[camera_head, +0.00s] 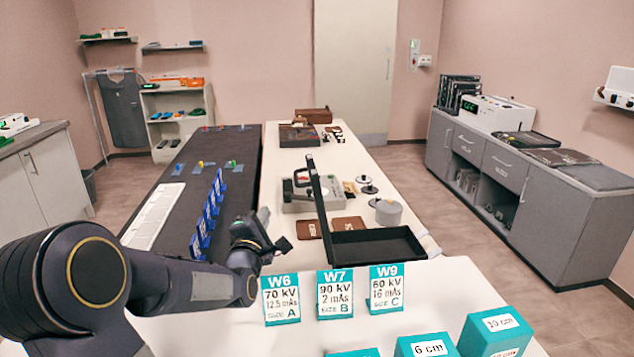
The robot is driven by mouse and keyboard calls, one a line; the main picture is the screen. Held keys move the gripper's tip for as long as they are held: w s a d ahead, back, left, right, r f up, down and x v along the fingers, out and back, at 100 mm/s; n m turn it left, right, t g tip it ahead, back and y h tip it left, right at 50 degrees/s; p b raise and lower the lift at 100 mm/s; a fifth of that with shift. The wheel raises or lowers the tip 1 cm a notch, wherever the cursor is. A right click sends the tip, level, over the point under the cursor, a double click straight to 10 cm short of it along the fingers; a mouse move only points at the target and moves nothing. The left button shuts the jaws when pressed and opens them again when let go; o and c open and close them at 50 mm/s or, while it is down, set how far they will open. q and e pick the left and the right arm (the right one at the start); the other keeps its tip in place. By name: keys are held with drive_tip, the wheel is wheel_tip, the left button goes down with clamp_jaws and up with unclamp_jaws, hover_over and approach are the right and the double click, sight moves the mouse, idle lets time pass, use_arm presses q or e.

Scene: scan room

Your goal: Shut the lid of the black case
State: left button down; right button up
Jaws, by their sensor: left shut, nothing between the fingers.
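The black case (378,244) lies on the white table right of the middle. Its lid (320,204) stands up, nearly upright, along the case's left side, so the case is open. The tray inside looks empty. My left gripper (284,243) is to the left of the lid, a short gap away, with its fingers closed and empty. My left arm comes in from the left edge across the near table. My right gripper does not show.
Cards W6 (281,299), W7 (335,294) and W9 (386,288) stand in front of the case, with teal blocks (494,331) nearer. A grey cylinder (388,212) and a grey device (299,197) stand behind. Blue cards (208,214) stand left on the dark mat.

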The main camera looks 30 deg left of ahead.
use_arm(q)
drive_tip(key=w+a+r+p, duration=0.1)
drive_tip(key=w+p, duration=0.3)
drive_tip(key=w, duration=0.7)
drive_tip(key=shift+a+r+p, duration=0.25)
drive_tip(key=shift+r+p, duration=0.1)
drive_tip(key=shift+r, duration=0.45)
